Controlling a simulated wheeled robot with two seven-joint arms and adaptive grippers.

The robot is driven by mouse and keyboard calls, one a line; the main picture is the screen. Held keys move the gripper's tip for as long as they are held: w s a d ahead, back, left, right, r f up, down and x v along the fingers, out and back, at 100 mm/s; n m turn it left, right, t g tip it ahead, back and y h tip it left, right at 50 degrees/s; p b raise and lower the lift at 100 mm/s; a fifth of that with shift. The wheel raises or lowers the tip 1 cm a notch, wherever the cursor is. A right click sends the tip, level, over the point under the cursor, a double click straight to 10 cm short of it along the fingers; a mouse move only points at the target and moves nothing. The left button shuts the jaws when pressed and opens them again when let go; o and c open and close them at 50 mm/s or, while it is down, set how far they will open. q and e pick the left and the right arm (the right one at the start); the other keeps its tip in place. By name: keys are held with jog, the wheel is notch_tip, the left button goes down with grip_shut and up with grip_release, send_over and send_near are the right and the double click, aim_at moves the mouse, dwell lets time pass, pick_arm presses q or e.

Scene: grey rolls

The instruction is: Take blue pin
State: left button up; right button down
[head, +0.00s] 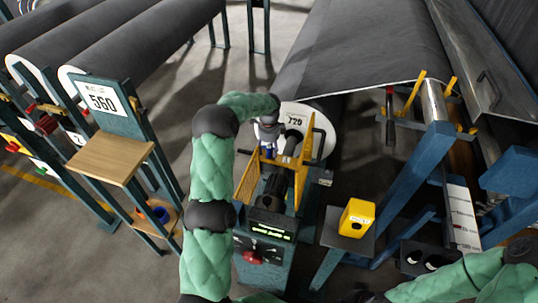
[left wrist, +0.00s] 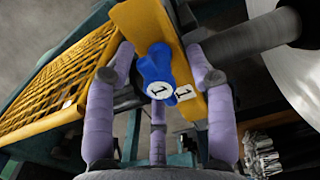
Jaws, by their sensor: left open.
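The blue pin (left wrist: 156,70) has a knobbed head with a round white label marked 1. In the left wrist view it sits against a yellow plate (left wrist: 147,24) that bears a matching 1 label. My left gripper (left wrist: 160,50) has its purple fingers spread, on both sides of the pin and below it, with visible gaps to the pin. In the head view my left gripper (head: 268,150) reaches down to the yellow-framed machine; the pin cannot be made out clearly there. My right arm shows at the lower right, but its gripper is out of view.
A yellow mesh guard (left wrist: 60,85) stands left of the fingers. A dark shaft (left wrist: 250,38) and a white roll end (left wrist: 300,60) are on the right. A yellow box (head: 357,218) stands on a stand nearby. A wooden shelf (head: 110,160) is at the left.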

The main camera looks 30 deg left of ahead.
pick_arm(q)
grip_shut()
